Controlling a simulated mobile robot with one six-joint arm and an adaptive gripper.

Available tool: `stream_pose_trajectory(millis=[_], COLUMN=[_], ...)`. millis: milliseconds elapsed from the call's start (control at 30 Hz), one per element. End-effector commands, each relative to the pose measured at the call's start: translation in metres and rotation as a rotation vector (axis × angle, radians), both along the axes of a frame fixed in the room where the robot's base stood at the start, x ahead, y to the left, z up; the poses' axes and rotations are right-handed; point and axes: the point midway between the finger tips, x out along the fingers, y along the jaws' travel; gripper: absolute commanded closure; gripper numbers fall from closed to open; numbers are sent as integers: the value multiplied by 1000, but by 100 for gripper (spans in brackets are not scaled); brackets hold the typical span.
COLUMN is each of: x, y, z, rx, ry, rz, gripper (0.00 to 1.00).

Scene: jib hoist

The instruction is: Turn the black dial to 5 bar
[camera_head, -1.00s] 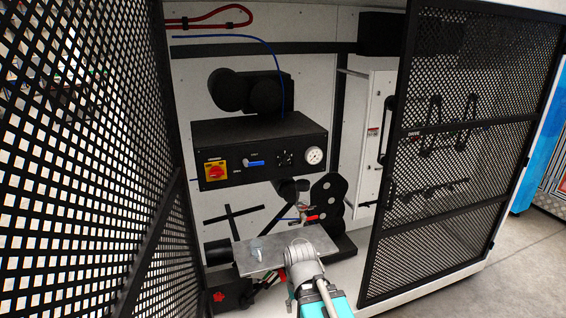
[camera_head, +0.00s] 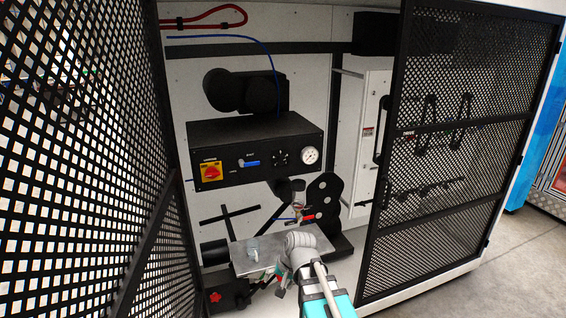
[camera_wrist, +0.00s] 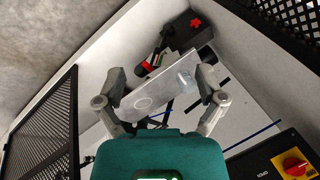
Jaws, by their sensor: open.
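The black dial (camera_head: 281,156) sits on the front of a black control box (camera_head: 235,186), with white marks around it. A round white pressure gauge (camera_head: 310,155) is just to its right; its reading is too small to tell. My gripper (camera_wrist: 160,75) is open and empty in the wrist view, its two fingers spread wide. A metal plate (camera_wrist: 150,100) shows beyond and between the fingers. In the head view my arm is low, below and in front of the box, well apart from the dial. The dial is not visible in the wrist view.
The switch also shows in the wrist view (camera_wrist: 294,164). Mesh doors (camera_head: 452,150) flank the opening. The space directly before the panel looks clear.

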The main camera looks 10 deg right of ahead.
Motion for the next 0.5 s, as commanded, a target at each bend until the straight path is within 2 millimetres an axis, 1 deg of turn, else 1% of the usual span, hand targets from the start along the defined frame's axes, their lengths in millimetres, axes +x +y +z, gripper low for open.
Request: stream_pose_trajectory(millis=[33,133,200,267,300,367,400,467,500], x=[23,60,85,106,120,141,154,174,187], y=[3,9,10,10,8,4,1,-6,-12], z=[7,22,34,46,54,67,76,89,98], rx=[75,242,367,477,553,669,750,872,956], ry=[-27,-69,-90,-100,-104,-106,-102,-93,-83], rz=[-82,-263,-391,-499,-571,-678,-750,-855,-924], gripper=[11,11,11,11,11,11,11,11,11])
